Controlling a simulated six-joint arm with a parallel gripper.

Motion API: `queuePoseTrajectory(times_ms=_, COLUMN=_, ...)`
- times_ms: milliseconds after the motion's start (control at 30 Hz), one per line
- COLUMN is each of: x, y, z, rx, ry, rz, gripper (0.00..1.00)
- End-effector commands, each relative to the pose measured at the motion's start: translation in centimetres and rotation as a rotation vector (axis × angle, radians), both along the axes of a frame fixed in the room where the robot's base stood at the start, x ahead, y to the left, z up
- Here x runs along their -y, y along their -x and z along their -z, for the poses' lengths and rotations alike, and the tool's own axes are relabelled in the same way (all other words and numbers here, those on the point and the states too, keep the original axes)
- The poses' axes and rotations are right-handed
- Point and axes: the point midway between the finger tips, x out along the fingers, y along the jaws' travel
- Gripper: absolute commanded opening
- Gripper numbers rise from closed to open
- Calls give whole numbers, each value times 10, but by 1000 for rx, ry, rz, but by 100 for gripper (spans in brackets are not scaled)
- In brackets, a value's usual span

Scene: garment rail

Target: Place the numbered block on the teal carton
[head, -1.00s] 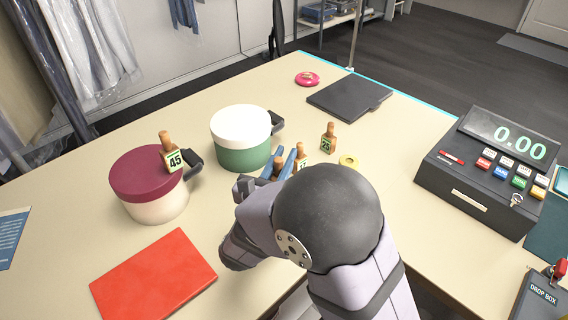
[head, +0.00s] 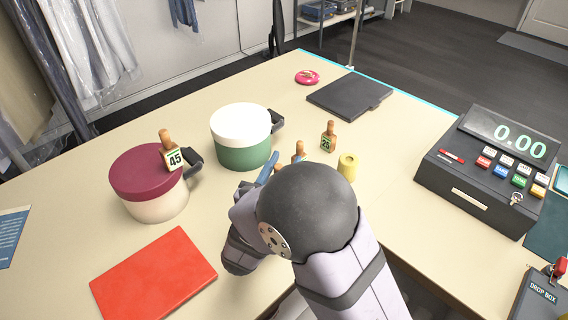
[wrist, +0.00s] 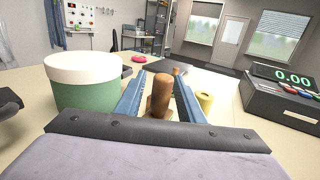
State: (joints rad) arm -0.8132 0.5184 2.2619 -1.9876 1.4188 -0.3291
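My gripper (wrist: 160,92) is open, its two blue fingers standing either side of a wooden block's knob (wrist: 161,95), with small gaps. In the head view this block (head: 298,149) is mostly hidden behind my arm, and its number cannot be read. A block numbered 25 (head: 328,137) stands upright on the table beyond it. A block numbered 45 (head: 173,152) is at the maroon-lidded pot (head: 148,178). I see no clear teal carton; the nearest match is a green pot with a white lid (head: 243,138), left of my gripper and also in the wrist view (wrist: 85,88).
A yellow spool-like piece (head: 347,167) stands right of my gripper. A cash register (head: 488,175) is at the right, a black folder (head: 350,95) and pink disc (head: 307,77) at the back. A red folder (head: 153,275) lies in front.

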Motion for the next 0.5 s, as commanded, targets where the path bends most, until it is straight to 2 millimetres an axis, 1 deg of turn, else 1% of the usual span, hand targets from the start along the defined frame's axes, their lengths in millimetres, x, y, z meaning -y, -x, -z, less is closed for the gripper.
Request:
queuePoseTrajectory(times_ms=233, x=0, y=0, z=-6, rx=0, ry=0, rz=0, gripper=35)
queuePoseTrajectory(times_ms=367, x=-6, y=13, z=-2, rx=0, ry=0, rz=-4, gripper=35)
queuePoseTrajectory(times_ms=500, x=-13, y=35, z=-1, rx=0, ry=-1, rz=-6, gripper=35)
